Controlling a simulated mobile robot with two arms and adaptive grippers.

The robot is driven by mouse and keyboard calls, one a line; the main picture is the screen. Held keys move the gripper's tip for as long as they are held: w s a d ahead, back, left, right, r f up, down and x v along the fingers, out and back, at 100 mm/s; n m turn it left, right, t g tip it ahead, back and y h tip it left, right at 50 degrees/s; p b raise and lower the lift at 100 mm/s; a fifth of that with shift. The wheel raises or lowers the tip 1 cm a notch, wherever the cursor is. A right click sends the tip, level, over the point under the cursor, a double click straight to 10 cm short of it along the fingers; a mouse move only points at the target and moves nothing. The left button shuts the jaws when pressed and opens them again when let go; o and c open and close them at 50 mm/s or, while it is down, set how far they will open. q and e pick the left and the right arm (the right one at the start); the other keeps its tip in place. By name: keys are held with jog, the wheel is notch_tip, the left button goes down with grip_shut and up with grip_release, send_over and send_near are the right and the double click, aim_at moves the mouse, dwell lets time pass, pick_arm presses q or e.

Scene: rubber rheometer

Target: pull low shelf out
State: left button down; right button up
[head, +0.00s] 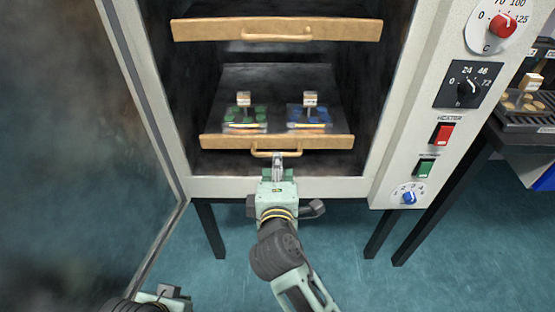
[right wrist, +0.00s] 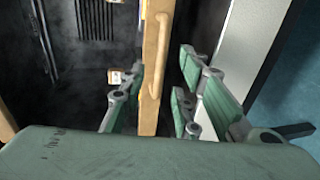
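The low shelf (head: 225,141) has a wooden front with a bar handle (head: 262,154) and sits inside the open oven chamber. Two clear trays rest on it, one with green pieces (head: 245,115) and one with blue pieces (head: 309,116). My right gripper (head: 277,157) is at the middle of the handle. In the right wrist view its fingers (right wrist: 160,100) are apart, on either side of the wooden front (right wrist: 153,35) and handle (right wrist: 174,40); contact cannot be told. My left gripper (head: 168,293) is at the bottom left, away from the shelf, its fingers unclear.
An upper shelf (head: 205,30) with a similar handle is above. The open oven door (head: 70,140) stands at the left. A control panel (head: 440,110) with knobs and switches is at the right. A side table (head: 485,135) stands farther right. Floor in front is clear.

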jog(key=b+x, duration=0.1)
jog(key=x, duration=0.5)
jog(key=shift+w+f, duration=0.15)
jog(key=shift+w, duration=0.1)
grip_shut()
dwell(0.3)
